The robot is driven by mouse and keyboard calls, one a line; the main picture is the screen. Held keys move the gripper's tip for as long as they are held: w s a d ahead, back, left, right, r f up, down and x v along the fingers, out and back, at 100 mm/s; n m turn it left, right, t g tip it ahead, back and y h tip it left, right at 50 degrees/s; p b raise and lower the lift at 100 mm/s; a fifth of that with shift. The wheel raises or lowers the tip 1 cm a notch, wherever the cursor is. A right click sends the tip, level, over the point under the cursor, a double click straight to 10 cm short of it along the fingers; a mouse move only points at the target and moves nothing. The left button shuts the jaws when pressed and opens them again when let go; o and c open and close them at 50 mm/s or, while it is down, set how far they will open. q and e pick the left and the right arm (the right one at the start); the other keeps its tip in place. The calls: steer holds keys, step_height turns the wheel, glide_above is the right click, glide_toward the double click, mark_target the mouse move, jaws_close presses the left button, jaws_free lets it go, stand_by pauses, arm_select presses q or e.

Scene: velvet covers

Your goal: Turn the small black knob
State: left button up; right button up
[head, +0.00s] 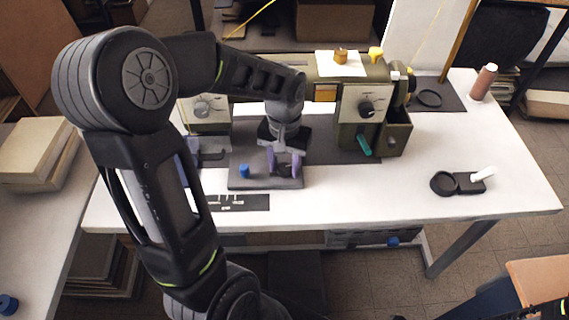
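A sewing machine (345,66) in olive and cream stands at the back of the white table (420,190). On the pale front plate at its right end is a small black knob (366,108) with dial marks around it. A second dial (201,108) shows on the machine's left end, partly behind my arm. My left gripper (284,163) points down over the dark base plate, left of and nearer than the black knob and apart from it. Its purple fingers are spread with nothing visible between them. My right gripper is not in view.
A blue piece (244,171) stands left of the gripper. The table's front right is mostly clear.

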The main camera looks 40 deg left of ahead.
mark_target(284, 167)
arm_select(q)
steer(key=shift+o, duration=1.1)
step_height(284, 167, up, 8)
steer(key=shift+f, duration=0.1)
